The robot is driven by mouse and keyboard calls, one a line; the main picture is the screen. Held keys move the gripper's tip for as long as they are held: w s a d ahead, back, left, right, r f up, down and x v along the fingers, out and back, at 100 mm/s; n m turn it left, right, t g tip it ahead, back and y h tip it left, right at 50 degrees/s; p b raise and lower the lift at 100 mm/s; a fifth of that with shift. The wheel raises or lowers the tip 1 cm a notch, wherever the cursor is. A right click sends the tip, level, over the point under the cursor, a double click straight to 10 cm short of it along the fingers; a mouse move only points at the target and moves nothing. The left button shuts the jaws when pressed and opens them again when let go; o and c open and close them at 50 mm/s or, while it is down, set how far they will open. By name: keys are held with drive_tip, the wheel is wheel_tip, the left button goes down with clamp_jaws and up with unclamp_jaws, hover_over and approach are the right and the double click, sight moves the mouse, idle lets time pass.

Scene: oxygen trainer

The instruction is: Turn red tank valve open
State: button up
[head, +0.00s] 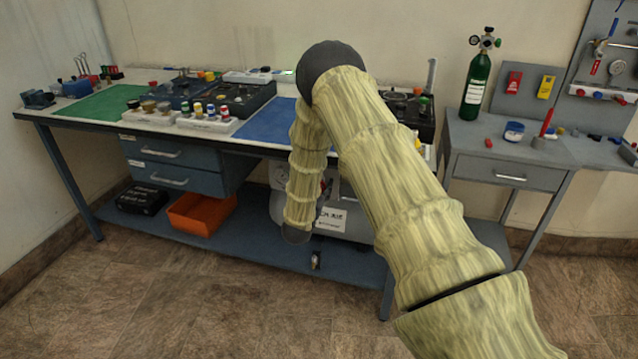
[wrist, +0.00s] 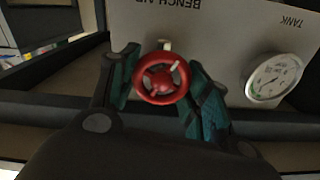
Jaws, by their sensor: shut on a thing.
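The red tank valve (wrist: 162,78) is a round handwheel with spokes in the middle of the wrist view, in front of a pale panel (wrist: 215,25). A small white mark shows on its upper right rim. My gripper (wrist: 163,90) has one teal-padded finger at each side of the wheel and is shut on it. A round white gauge (wrist: 273,77) sits to the right of the wheel, below the upside-down word "TANK". In the head view, the grey unit (head: 345,229) on the bench's lower shelf is partly hidden by my arm, and the wheel and gripper cannot be made out clearly.
The bench (head: 75,123) above the lower shelf carries several trays and tools. An orange bin (head: 202,214) and a black case (head: 142,199) lie left on the shelf. A green cylinder (head: 477,87) stands on the right table. The floor (head: 180,300) in front is clear.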

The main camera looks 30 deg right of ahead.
drive_tip(key=n+p, duration=0.1)
drive_tip(key=n, duration=0.2)
drive_tip(key=shift+f+n, duration=0.15)
drive_tip(key=shift+n, duration=0.85)
drive_tip(key=o, duration=1)
drive_tip(key=shift+o, duration=0.2)
drive_tip(key=shift+a, duration=0.1)
drive_tip(key=v, duration=1.2)
drive_tip(key=shift+n, duration=0.3)
